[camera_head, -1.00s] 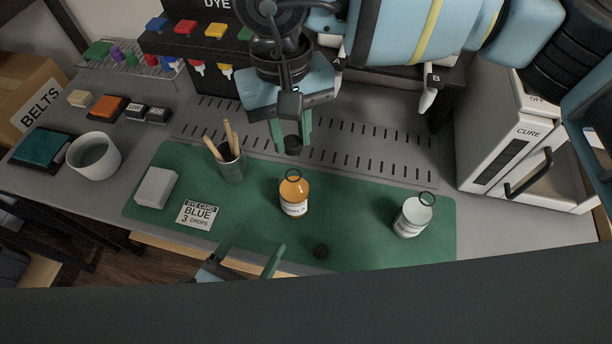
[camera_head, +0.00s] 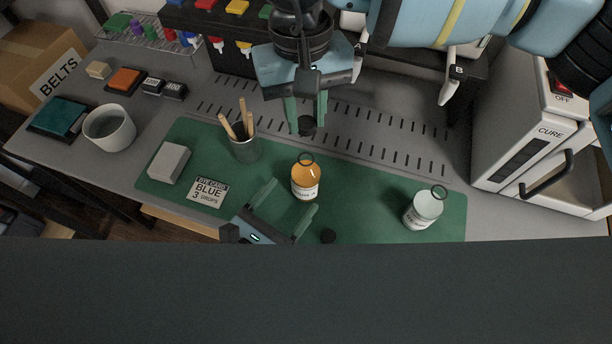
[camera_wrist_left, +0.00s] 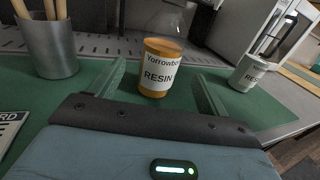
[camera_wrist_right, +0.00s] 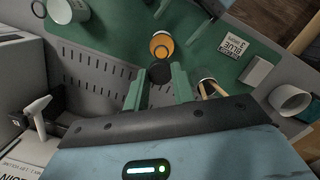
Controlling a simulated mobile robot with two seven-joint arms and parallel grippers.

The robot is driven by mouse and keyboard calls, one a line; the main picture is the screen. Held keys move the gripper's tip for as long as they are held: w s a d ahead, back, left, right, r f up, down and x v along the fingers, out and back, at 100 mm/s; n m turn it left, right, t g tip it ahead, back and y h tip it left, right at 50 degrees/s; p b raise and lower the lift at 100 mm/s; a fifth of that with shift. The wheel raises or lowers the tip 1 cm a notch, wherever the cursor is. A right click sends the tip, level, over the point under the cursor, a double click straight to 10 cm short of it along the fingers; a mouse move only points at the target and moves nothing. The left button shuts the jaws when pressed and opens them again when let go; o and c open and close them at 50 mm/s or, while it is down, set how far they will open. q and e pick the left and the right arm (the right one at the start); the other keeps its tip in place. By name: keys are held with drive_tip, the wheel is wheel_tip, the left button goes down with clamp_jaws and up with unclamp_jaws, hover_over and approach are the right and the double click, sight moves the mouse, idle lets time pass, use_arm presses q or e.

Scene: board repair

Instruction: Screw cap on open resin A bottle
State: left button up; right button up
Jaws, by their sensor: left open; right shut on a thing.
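The amber resin bottle (camera_head: 305,182) stands upright and open on the green mat; its label in the left wrist view (camera_wrist_left: 158,75) reads RESIN, the letter unclear. My right gripper (camera_head: 306,122) is shut on a black cap (camera_wrist_right: 160,71) and holds it above and behind the bottle, apart from its mouth. My left gripper (camera_head: 289,200) is open and low at the bottle's near side, its fingers pointing toward it. In the left wrist view the bottle shows between the fingers, seemingly just beyond the tips. A second black cap (camera_head: 328,236) lies on the mat.
A clear resin bottle (camera_head: 424,209) stands at the mat's right. A cup of wooden sticks (camera_head: 245,148), a white block (camera_head: 169,163) and a BLUE dye card (camera_head: 208,189) are to the left. The CURE box (camera_head: 520,140) is at the right. The mat between the bottles is clear.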

use_arm(q)
drive_tip(key=shift+x, duration=3.45)
drive_tip(key=c, duration=1.5)
drive_tip(key=shift+o, duration=0.2)
use_arm(e)
hover_over(306, 155)
drive_tip(key=shift+w+f, duration=0.15)
drive_tip(key=shift+f, duration=2.35)
drive_tip(key=shift+f, duration=0.85)
drive_tip(key=shift+f, duration=0.6)
